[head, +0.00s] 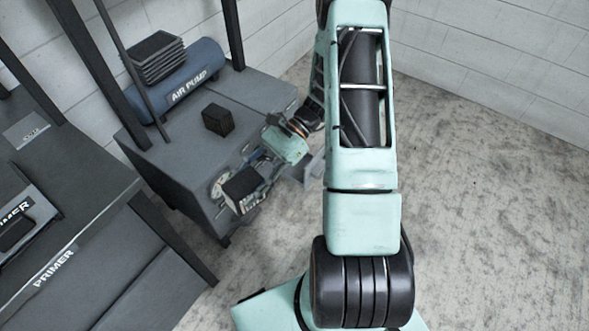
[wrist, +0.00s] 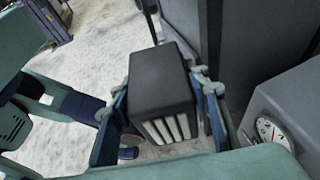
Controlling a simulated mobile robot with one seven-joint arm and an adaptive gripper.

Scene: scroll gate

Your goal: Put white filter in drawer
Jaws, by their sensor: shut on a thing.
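The white filter (wrist: 165,95) is a block with a dark top and white pleats on one side. My gripper (wrist: 160,112) is shut on it, one finger on each side. In the head view the filter (head: 241,185) is held in front of the grey cabinet (head: 185,153), and my gripper (head: 252,182) reaches it from the upper right. A grey panel (head: 308,168) sticks out at the cabinet's right side, partly behind my arm; it may be an open drawer, but its inside is hidden.
A blue air pump (head: 188,82) and a small dark block (head: 218,119) stand on the cabinet top. A round gauge (wrist: 268,130) is on the cabinet front, near the filter. A primer bench (head: 60,265) stands at the left. The concrete floor (head: 480,200) at right is clear.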

